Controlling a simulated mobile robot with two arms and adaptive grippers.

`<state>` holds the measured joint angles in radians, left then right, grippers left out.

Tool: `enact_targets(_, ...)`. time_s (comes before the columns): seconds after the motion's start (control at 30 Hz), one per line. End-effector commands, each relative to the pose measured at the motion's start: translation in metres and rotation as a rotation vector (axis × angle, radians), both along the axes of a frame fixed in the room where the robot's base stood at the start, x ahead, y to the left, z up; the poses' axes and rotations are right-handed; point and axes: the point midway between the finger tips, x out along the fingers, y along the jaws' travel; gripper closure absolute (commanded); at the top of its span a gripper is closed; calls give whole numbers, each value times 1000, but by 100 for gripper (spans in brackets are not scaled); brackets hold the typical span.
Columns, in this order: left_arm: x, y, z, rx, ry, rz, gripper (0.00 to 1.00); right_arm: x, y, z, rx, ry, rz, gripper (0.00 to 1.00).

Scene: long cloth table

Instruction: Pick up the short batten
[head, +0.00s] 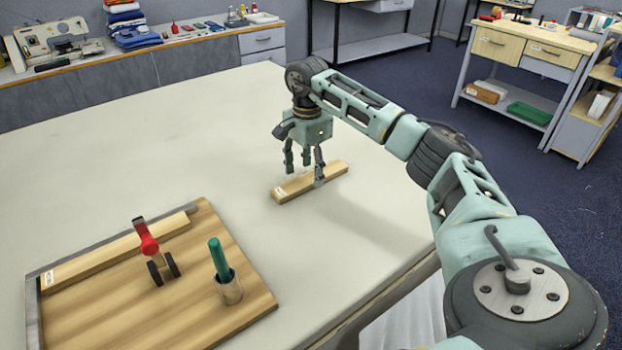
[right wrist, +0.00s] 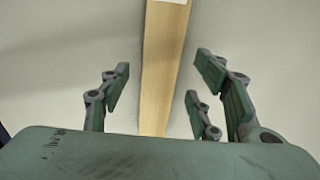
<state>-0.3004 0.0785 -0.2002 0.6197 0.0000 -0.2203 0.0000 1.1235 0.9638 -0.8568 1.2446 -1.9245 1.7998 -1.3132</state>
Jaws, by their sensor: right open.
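The short batten (head: 296,188), a pale wooden bar with a small white label at its left end, lies on the cloth table. My right gripper (head: 305,170) points down over the batten, with its fingers open. In the right wrist view the batten (right wrist: 160,75) runs between the spread fingers of my right gripper (right wrist: 160,100), with light gaps on both sides. I cannot tell whether any finger touches it. My left gripper is not in view.
A wooden board (head: 110,310) at the front left holds a longer labelled batten (head: 118,250), a red-handled tool (head: 148,240) and a small cup (head: 230,290) with a green-handled item. The cloth table (head: 130,150) is otherwise clear around the short batten.

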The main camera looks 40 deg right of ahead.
Motion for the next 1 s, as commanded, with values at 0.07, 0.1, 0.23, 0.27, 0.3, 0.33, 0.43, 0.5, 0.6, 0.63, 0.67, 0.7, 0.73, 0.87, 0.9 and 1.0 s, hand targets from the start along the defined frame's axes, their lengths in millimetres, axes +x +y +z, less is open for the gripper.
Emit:
enact_targets(0.07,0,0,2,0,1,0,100,-1,-1,-10,0,2,-1,43)
enact_targets(0.1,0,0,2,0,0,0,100,-1,-1,-14,0,2,-1,43)
enact_targets(0.23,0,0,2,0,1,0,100,0,0,-19,1,-1,0,43)
enact_targets(0.27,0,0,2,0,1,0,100,0,0,-19,1,-2,0,43)
enact_targets(0.3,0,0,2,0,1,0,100,0,0,-19,1,-2,0,43)
enact_targets(0.33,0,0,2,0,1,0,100,0,0,-18,1,-2,0,43)
enact_targets(0.43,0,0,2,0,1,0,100,0,0,-18,1,-1,0,46)
enact_targets(0.5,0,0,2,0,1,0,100,0,0,-18,1,-1,0,53)
enact_targets(0.6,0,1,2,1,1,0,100,0,0,-18,1,-1,0,61)
enact_targets(0.63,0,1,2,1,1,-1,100,0,0,-18,1,-1,0,64)
enact_targets(0.67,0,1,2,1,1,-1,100,0,0,-18,1,-1,0,67)
enact_targets(0.7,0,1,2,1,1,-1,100,0,0,-18,1,-1,0,70)
enact_targets(0.73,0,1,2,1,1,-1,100,0,0,-18,1,-1,0,73)
enact_targets(0.87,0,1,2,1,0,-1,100,0,0,-18,1,-1,0,84)
enact_targets(0.9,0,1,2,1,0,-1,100,0,0,-18,1,-1,0,88)
enact_targets(1.0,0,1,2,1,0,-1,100,0,0,-18,1,-2,0,94)
